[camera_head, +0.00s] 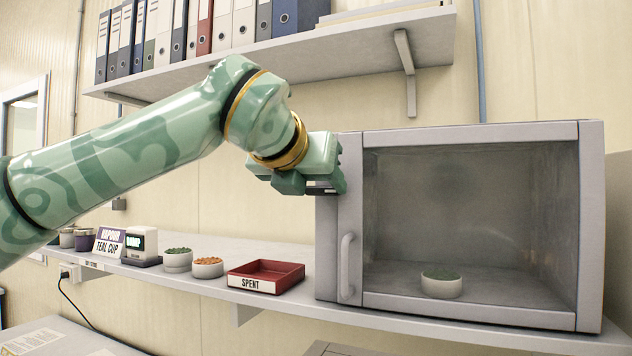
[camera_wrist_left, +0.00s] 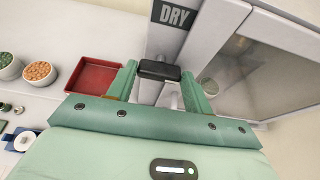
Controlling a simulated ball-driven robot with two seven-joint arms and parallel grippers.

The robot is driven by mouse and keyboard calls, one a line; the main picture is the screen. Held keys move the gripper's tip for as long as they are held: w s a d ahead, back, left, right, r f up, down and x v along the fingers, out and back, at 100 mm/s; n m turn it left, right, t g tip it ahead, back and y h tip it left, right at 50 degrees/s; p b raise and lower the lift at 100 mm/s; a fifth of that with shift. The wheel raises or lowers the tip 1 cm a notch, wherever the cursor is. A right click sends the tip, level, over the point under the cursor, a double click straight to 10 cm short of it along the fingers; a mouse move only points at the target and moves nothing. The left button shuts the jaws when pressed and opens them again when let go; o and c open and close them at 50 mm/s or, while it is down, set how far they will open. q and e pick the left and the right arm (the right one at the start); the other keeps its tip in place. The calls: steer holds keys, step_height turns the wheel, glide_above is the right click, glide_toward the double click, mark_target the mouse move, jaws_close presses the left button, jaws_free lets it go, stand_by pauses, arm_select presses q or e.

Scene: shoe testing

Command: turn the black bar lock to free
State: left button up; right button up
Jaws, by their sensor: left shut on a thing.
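The black bar lock (camera_wrist_left: 160,70) shows in the left wrist view on the grey front frame of the cabinet, below the DRY label (camera_wrist_left: 175,14). It lies across the picture between my left gripper's fingers (camera_wrist_left: 160,84), which are shut on its two ends. In the head view my left gripper (camera_head: 322,186) reaches the upper left front of the grey cabinet (camera_head: 327,255) and hides most of the lock. The cabinet's glass door (camera_head: 470,200) is closed, with a vertical handle (camera_head: 346,267) at its left. My right gripper is out of view.
A bowl of green pellets (camera_head: 441,286) stands inside the cabinet. On the shelf to its left are a red SPENT tray (camera_head: 265,277), two small bowls (camera_head: 207,268), a small white device (camera_head: 141,244) and a TEAL CUP sign (camera_head: 108,243). A binder shelf (camera_head: 300,50) hangs above my arm.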

arm_select(q)
steer(key=m+y+b, duration=0.1)
steer(key=m+t+b, duration=0.1)
steer(key=m, duration=0.1)
steer(key=shift+s+d+f+y, duration=0.1)
steer(key=shift+d+y, duration=0.15)
steer(key=shift+y, duration=0.15)
steer(key=m+b, duration=0.1)
steer(key=m+t+y+b, duration=0.1)
steer(key=m, duration=0.1)
steer(key=shift+s+d+f+t+y+b, duration=0.1)
steer(key=shift+d+f+t+y+b, duration=0.2)
steer(key=shift+b, duration=0.1)
steer(key=m+b, duration=0.1)
steer(key=m+t+y+b, duration=0.1)
steer(key=m+b, duration=0.1)
steer(key=shift+f+m, duration=0.25)
steer(key=shift+m, duration=0.15)
steer(key=shift+d+f+m+t+y+b, duration=0.15)
steer(key=shift+m+t+y+b, duration=0.15)
steer(key=shift+m+t+b, duration=1.1)
steer(key=shift+m+g+b, duration=0.3)
steer(key=shift+m+g, duration=0.1)
steer(key=shift+m, duration=0.1)
steer(key=o, duration=1)
steer(key=shift+s, duration=0.1)
